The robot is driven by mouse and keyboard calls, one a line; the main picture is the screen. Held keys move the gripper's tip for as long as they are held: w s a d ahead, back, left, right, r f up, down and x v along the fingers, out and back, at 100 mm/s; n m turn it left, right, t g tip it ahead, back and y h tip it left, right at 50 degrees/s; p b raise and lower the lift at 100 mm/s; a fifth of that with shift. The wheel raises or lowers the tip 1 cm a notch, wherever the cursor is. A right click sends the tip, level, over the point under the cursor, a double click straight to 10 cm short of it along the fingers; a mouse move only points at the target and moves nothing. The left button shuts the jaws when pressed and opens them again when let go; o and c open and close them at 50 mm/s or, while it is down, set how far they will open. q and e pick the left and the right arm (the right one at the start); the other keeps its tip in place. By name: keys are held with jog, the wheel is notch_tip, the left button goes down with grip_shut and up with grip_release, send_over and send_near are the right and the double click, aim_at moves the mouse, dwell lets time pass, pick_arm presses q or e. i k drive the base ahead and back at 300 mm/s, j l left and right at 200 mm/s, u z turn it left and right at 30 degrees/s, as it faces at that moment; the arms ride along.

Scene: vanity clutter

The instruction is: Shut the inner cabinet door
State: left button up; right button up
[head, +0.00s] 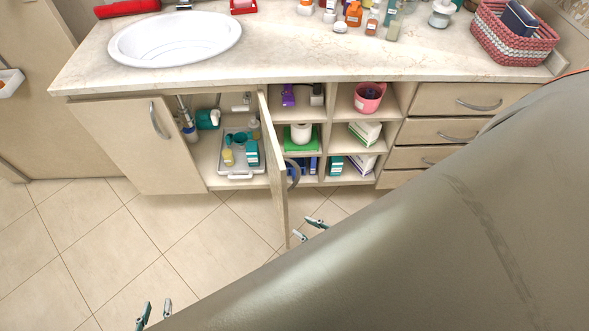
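The inner cabinet door (279,185) stands open under the counter, swung out towards me and seen nearly edge-on. Its curved grey handle (293,174) is on the face turned to the right. My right gripper (308,229) is open and empty, with its fingers apart, just right of the door's lower front end. I cannot tell whether it touches the door. My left gripper (154,312) is open and empty at the bottom edge, over the floor and well in front of the cabinet. My large arm link hides the lower right.
The other cabinet door (140,145) at left looks shut. A tray (229,168) with bottles and boxes sits inside the open cabinet. Open shelves (327,130) and drawers (455,130) are at right. The counter (300,62) carries a sink (175,38), bottles and a basket (510,40). The tiled floor at left is clear.

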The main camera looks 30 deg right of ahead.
aim_at(282, 181)
jog(key=l, duration=1.45)
jog(key=u, duration=0.05)
